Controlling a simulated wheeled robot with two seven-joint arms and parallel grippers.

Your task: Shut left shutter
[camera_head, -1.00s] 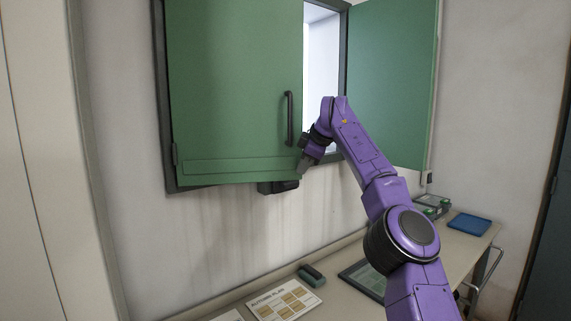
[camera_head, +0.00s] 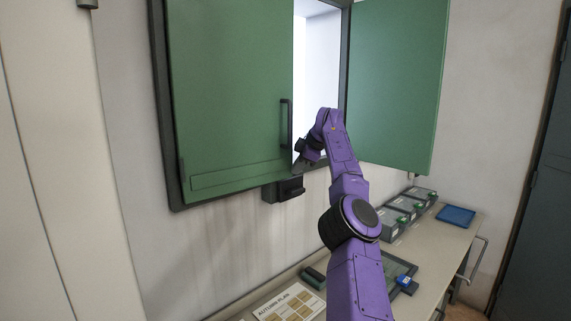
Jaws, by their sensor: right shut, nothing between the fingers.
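The left shutter (camera_head: 225,95) is a large green panel on the wall cabinet, with a dark vertical handle (camera_head: 286,124) near its right edge. It stands slightly ajar, its lower edge tilted out from the dark frame (camera_head: 180,192). The right shutter (camera_head: 397,85) is swung wide open to the right. My right gripper (camera_head: 300,168) is shut and empty, beside the left shutter's lower right edge, just below and right of the handle. Whether it touches the panel I cannot tell. My left gripper is not in view.
A dark box (camera_head: 284,189) is fixed to the wall below the cabinet. The bench (camera_head: 432,238) below carries a printed plan card (camera_head: 292,304), several grey boxes (camera_head: 412,205) and a blue tray (camera_head: 456,216). The bright opening (camera_head: 316,70) lies between the shutters.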

